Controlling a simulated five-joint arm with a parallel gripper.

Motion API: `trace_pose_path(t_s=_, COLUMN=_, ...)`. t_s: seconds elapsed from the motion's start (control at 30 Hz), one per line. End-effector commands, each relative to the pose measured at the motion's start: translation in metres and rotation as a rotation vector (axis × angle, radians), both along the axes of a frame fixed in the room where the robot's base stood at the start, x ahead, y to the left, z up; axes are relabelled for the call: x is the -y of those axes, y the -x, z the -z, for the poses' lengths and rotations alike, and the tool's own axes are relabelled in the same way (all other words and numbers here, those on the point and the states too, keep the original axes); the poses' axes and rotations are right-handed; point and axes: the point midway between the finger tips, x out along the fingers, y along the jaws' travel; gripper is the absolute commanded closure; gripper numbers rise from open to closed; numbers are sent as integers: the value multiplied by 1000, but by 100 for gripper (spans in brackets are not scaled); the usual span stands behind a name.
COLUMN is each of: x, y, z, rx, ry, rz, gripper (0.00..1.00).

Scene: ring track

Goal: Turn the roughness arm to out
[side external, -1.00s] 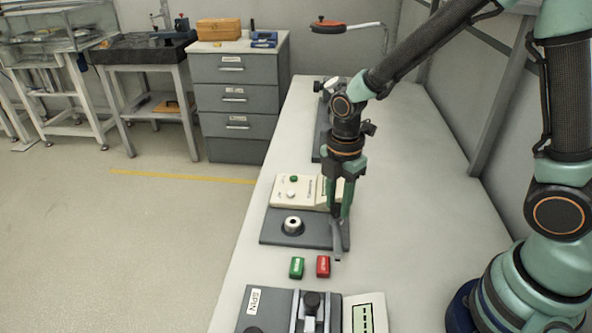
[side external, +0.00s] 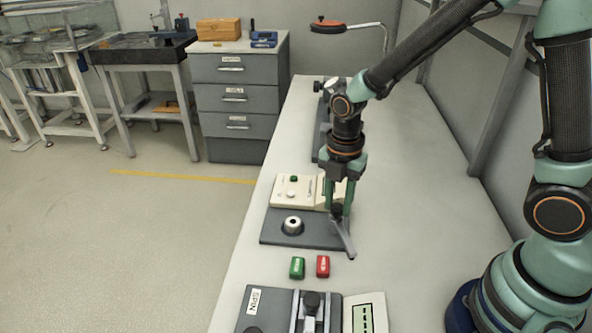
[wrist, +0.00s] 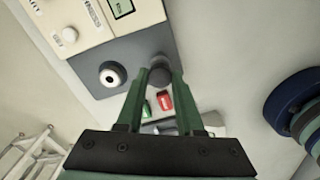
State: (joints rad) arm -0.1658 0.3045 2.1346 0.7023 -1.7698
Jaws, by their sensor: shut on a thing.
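The roughness arm is a grey lever (side external: 345,243) on a dark pivot knob at the right end of a dark base plate (side external: 266,237). It sticks out past the plate's front edge and points toward the lower right in the side view. My gripper (side external: 339,214) points down and is shut on the arm at its knob. In the wrist view my gripper's green fingertips (wrist: 160,82) stand on either side of the dark round knob (wrist: 159,71). The lever's far part is mostly hidden behind the fingers there.
A cream unit (side external: 292,191) with a display stands behind the plate, and a round silver-topped post (side external: 292,225) stands on it. Green (side external: 297,267) and red (side external: 323,266) blocks lie close in front. A SPIN device (side external: 268,308) is nearer. The table's right side is clear.

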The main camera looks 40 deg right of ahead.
Motion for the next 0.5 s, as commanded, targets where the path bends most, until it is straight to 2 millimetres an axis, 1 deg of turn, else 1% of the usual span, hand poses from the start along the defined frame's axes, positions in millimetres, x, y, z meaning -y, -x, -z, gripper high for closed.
trace_pose_path(t_s=0.07, x=-2, y=0, z=0, rx=2, ry=-1, rz=-5, gripper=100)
trace_pose_path(t_s=0.1, x=-2, y=0, z=0, rx=2, ry=-1, rz=-5, gripper=56)
trace_pose_path(t_s=0.17, x=-1, y=0, z=0, rx=2, ry=-1, rz=-5, gripper=34)
trace_pose_path(t_s=0.5, x=-1, y=0, z=-1, rx=1, ry=0, rz=-1, gripper=34)
